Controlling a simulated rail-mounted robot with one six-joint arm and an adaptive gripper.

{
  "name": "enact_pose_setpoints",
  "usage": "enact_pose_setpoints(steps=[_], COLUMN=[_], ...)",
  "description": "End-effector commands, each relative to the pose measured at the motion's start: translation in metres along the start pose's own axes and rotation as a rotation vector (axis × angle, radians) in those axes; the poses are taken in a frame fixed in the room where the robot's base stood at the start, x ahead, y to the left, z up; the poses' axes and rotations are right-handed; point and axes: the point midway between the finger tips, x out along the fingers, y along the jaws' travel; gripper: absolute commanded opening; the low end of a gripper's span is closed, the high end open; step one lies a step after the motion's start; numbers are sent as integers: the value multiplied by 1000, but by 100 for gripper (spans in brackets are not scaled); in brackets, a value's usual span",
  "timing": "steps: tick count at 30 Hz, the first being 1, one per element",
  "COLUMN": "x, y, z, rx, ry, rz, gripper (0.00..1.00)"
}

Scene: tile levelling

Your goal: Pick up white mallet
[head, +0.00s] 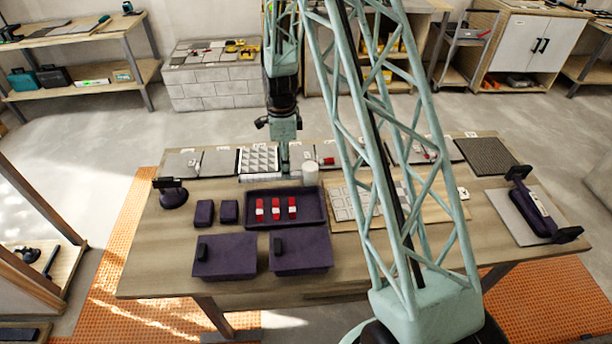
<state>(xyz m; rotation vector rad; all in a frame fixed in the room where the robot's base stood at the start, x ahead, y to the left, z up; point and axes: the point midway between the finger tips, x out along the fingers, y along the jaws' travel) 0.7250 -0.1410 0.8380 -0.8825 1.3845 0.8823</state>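A white cylindrical thing (310,173) stands on the wooden table, just behind the dark tray. It may be the head of the white mallet; I cannot make out a handle. My gripper (284,172) points down at the back middle of the table, just left of the white cylinder and apart from it in the picture. Its fingers are too small and too much in line with the view to tell whether they are open or shut, or hold anything.
A dark tray (258,222) holds several red-and-white pieces. Two dark lidded boxes (225,270) (300,262) lie in front. A patterned tile (258,160) lies left of my gripper. A tile board (345,225) lies right, partly behind my arm. A dark two-handled tool (540,213) lies far right.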

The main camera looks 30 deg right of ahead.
Motion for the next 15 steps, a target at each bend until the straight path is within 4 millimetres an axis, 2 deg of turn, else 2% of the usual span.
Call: enact_pose_setpoints(steps=[8,15], x=[2,20], y=[0,0], z=[0,2], rx=[0,0], ry=[0,0], rz=[1,1], gripper=[30,30])
